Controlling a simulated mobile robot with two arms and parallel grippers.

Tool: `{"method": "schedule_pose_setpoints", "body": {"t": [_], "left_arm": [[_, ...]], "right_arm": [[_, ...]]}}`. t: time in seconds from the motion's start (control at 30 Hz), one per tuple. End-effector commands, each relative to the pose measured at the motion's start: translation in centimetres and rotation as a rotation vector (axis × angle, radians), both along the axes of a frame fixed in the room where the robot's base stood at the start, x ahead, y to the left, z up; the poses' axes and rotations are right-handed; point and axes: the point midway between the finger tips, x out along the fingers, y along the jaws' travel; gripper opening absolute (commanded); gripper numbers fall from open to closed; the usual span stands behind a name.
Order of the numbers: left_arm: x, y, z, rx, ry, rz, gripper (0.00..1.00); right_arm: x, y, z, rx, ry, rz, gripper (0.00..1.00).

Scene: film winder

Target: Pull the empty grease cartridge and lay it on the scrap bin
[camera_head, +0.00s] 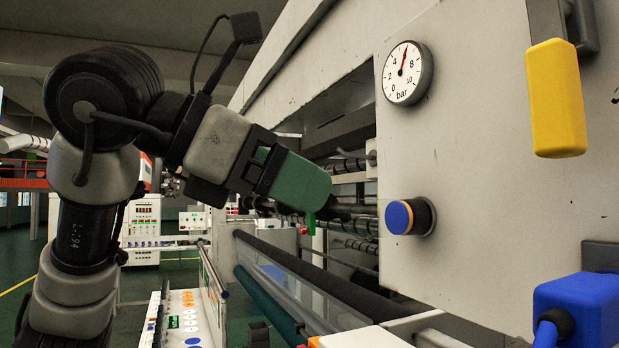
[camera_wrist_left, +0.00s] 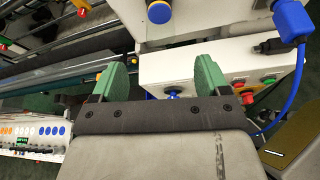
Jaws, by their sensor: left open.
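A short dark cylinder with a blue end face (camera_head: 408,217) sticks out of the pale machine panel; it may be the grease cartridge, but I cannot tell whether it is empty. It also shows at the top of the left wrist view (camera_wrist_left: 159,12). My left gripper (camera_head: 322,195) has green fingers and is left of the cylinder, apart from it. In the left wrist view its fingers (camera_wrist_left: 161,72) are spread with nothing held between them. I cannot make out the scrap bin for sure. My right gripper is not in view.
A pressure gauge (camera_head: 407,73) sits on the panel (camera_head: 480,170) above the cylinder. A yellow block (camera_head: 556,98) and a blue connector with a cable (camera_head: 580,308) stick out at right. A button box (camera_wrist_left: 190,72) lies below the panel. Rollers (camera_head: 355,225) run behind my gripper.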

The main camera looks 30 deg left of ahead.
Motion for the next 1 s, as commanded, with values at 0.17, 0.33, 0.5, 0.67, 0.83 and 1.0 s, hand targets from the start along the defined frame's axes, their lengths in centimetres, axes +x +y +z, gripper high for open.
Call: {"method": "schedule_pose_setpoints", "body": {"t": [0.17, 0.33, 0.5, 0.67, 0.83, 1.0], "left_arm": [[1.7, -1.2, -0.7, 0.004, 0.003, 0.001, 0.76], [4.2, -2.8, -1.9, 0.004, 0.004, -0.003, 0.76], [6.3, -4.3, -3.0, 0.004, 0.003, -0.004, 0.76], [7.6, -5.1, -3.7, 0.002, 0.002, -0.003, 0.76], [8.0, -5.3, -4.0, 0.001, 0.000, -0.003, 0.76], [8.0, -5.4, -4.0, 0.001, 0.000, -0.003, 0.76]], "right_arm": [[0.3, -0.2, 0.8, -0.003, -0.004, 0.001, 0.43], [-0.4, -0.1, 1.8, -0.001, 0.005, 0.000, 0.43], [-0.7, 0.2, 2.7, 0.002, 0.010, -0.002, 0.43], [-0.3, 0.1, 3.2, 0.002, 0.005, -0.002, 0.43], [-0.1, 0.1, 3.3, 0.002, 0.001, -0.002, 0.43], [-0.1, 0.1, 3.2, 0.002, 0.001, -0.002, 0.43]]}}
